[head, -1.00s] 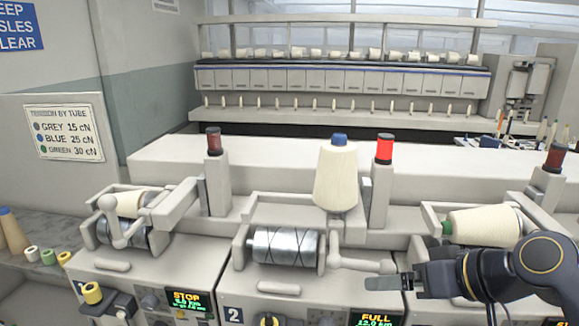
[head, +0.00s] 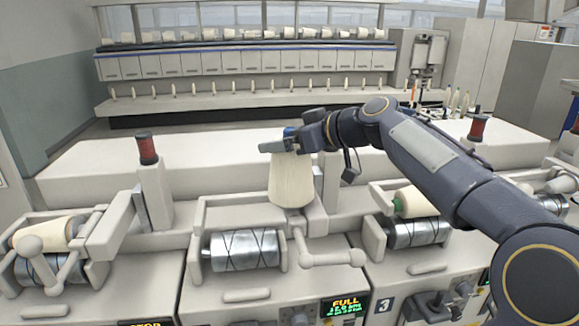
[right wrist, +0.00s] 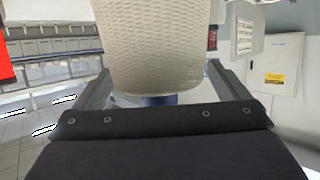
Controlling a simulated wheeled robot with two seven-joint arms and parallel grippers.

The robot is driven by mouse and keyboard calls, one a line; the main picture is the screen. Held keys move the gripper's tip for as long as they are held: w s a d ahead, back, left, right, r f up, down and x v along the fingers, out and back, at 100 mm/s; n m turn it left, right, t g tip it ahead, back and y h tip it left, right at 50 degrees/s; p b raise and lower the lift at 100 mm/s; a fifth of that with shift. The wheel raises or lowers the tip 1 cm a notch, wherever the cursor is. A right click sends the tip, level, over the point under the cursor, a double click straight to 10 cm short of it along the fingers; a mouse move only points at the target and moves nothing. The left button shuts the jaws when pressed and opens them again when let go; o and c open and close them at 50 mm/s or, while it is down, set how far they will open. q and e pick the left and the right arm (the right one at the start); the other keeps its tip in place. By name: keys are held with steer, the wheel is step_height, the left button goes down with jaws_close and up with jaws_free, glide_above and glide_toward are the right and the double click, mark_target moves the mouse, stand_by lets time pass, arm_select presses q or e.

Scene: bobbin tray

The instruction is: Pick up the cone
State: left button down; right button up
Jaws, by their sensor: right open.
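The cream yarn cone (head: 291,182) stands upright behind the drum of the middle winding unit, whose display reads FULL. Its blue tube end (head: 289,132) shows at the top, partly hidden by my gripper. My right gripper (head: 276,146) is at the top of the cone, reaching in from the right. In the right wrist view the cone (right wrist: 160,50) fills the space between the two spread fingers, with its blue end (right wrist: 160,100) close to the palm. The gripper is open, with the fingers on either side of the cone. My left gripper is not in view.
A steel drum (head: 244,250) and a crank-like handle (head: 330,258) are in front of the cone. Another cream cone (head: 413,203) lies on the right unit. My forearm covers part of the right unit.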

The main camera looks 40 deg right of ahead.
steer(key=shift+w+a+f, duration=0.1)
steer(key=shift+w+f, duration=0.15)
steer(key=shift+w, duration=0.3)
steer(key=c, duration=1.6)
